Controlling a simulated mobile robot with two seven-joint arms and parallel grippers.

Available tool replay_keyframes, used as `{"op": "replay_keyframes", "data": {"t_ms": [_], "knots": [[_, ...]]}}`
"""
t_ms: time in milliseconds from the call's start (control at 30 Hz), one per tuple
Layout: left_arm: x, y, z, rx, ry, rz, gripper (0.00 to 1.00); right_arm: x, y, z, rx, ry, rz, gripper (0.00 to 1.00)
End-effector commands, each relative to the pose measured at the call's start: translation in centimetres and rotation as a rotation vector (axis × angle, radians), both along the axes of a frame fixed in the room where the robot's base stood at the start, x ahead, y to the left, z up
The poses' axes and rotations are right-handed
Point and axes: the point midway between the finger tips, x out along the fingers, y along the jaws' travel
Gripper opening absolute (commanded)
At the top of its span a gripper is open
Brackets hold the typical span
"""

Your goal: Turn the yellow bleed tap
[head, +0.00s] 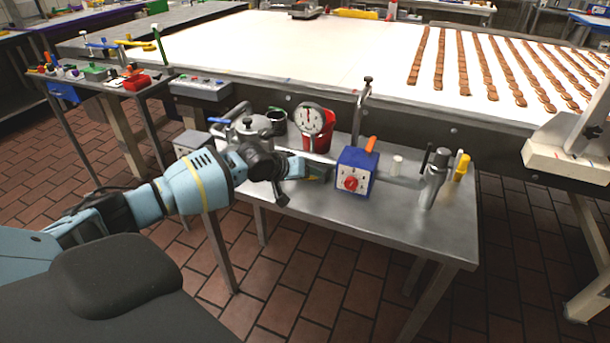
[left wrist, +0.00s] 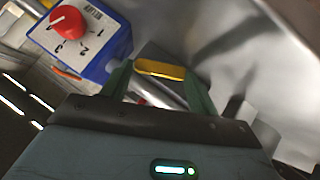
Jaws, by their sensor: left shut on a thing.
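The yellow bleed tap (left wrist: 160,69) shows in the left wrist view as a flat yellow handle between the two green fingers of my left gripper (left wrist: 159,77). The gripper is shut on it. In the head view my left gripper (head: 318,171) reaches in from the left, low over the steel table, just left of a blue box (head: 354,181) with a red dial. The tap cannot be made out clearly there; the gripper hides it. The red dial (left wrist: 69,22) is at the upper left of the left wrist view. My right gripper is not in view.
The steel table (head: 420,235) also holds a gauge (head: 310,119), a red bucket (head: 326,140) and a metal valve (head: 433,177) with a yellow piece (head: 462,166) beside it. The white conveyor (head: 300,55) with rows of biscuits runs behind. The table's front right is clear.

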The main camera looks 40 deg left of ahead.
Motion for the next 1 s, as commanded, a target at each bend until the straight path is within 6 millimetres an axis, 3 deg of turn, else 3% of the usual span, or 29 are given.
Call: {"op": "replay_keyframes", "data": {"t_ms": [400, 767, 1000], "knots": [[-0.4, 1.3, -1.0, -0.382, -0.086, 0.003, 0.37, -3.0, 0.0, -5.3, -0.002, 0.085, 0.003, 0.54], [-0.5, 1.9, -0.8, -0.652, -0.152, 0.001, 0.37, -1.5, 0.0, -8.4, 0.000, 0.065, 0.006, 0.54], [-0.6, 2.2, -0.6, -0.751, -0.177, 0.000, 0.37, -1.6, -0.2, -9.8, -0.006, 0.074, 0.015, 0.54]]}}
